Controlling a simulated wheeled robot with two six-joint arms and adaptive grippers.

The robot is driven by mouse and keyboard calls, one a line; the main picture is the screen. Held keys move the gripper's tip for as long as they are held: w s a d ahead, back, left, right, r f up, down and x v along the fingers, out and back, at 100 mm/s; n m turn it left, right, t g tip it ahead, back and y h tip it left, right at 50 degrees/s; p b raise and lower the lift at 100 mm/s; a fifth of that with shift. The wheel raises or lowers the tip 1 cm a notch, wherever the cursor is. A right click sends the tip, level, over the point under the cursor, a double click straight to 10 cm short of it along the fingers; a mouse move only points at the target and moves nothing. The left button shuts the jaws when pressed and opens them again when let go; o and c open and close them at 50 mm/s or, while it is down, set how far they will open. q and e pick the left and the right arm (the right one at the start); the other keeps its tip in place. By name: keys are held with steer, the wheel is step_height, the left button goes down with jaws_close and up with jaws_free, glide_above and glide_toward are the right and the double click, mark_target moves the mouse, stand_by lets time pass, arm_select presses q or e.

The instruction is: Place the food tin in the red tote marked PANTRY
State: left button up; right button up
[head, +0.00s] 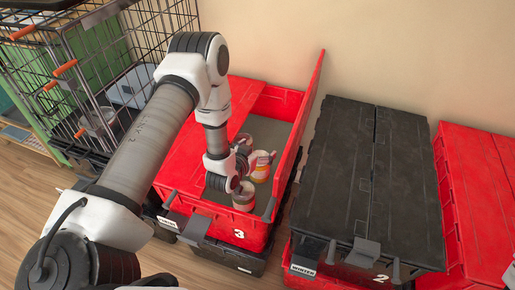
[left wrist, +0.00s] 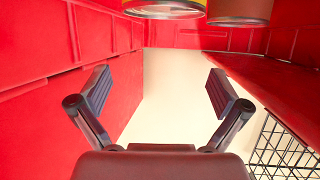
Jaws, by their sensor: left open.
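An open red tote (head: 242,234) bears the number 3; its lid stands up on the right side. Several tins are inside: one with a white and yellow label (head: 261,172) and one with a reddish-orange band (head: 243,201) nearer the front. I cannot tell which is the food tin. My left gripper (head: 243,165) is down inside this tote among the tins, partly hidden by its own wrist. In the left wrist view the gripper (left wrist: 157,92) is open and empty; a yellow-rimmed tin (left wrist: 165,10) and a brownish tin (left wrist: 240,10) show beyond its fingers. No PANTRY label is readable.
A black-lidded tote marked 2 (head: 350,180) with a WINTER label stands to the right. Another red tote (head: 480,185) is at the far right. A wire cage (head: 95,75) stands at the left. The upright lid (head: 300,135) and tote walls closely bound the gripper.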

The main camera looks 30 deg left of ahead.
arm_select(q)
steer(key=shift+s+f, duration=0.25)
steer(key=shift+w+r+p, duration=0.1)
steer(key=shift+r+p, duration=0.35)
steer(key=shift+p, duration=0.2)
steer(key=v, duration=0.7)
steer(key=shift+p, duration=0.3)
